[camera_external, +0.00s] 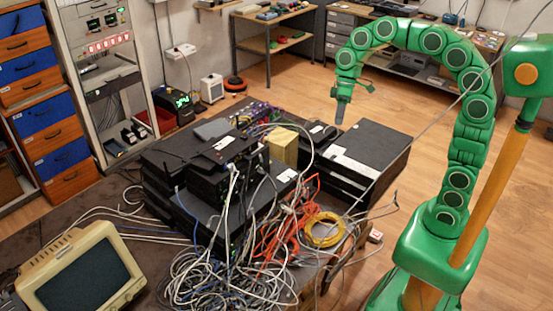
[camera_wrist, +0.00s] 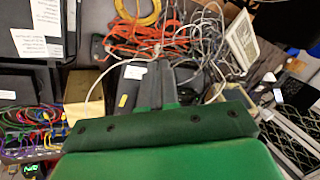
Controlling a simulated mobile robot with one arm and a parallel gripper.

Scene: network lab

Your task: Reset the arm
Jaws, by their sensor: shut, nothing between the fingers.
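My green arm arches over from the right in the external view. My gripper (camera_external: 340,112) points down, above the black boxes at the back of the equipment pile, and is apart from them. In the wrist view my gripper (camera_wrist: 155,82) shows as two grey fingers close together beyond the green wrist. It is shut and empty. Under it in the wrist view lie dark equipment and a tangle of cables.
Stacked black boxes (camera_external: 366,152) and a yellowish block (camera_external: 284,147) lie below my gripper. Orange cables (camera_external: 287,232), a yellow coil (camera_external: 324,230) and grey cables spread in front. A beige monitor (camera_external: 84,272) stands at lower left.

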